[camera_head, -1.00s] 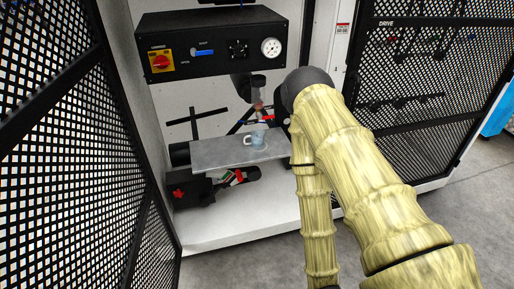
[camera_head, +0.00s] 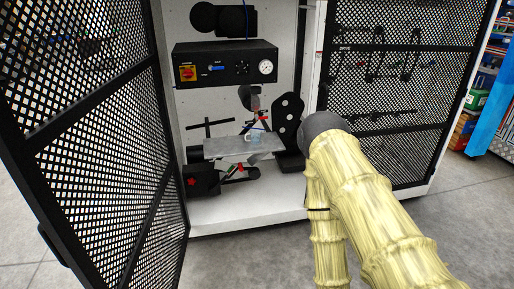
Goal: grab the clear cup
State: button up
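The clear cup (camera_head: 256,136) is small and see-through with a bluish tint. It stands upright on a grey flat plate (camera_head: 222,149) inside the open cabinet, near the plate's right part. A grey and black part with a red piece (camera_head: 250,98) is above the cup. My arm comes in from the lower right, bends at a dark joint, and its forearm runs down out of the bottom of the picture. My gripper does not show, so its state and any hold are hidden. The arm is to the right of the cup and apart from it in the picture.
The cabinet has a control box (camera_head: 224,66) with a red knob and a gauge. A black plate with holes (camera_head: 287,118) stands right of the cup. Mesh doors stand open at left (camera_head: 85,130) and right (camera_head: 400,100). Grey floor (camera_head: 235,262) is free in front.

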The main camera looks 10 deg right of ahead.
aim_at(253, 137)
jog(key=z, duration=1.95)
jog(key=i, duration=1.55)
jog(key=u, duration=3.05)
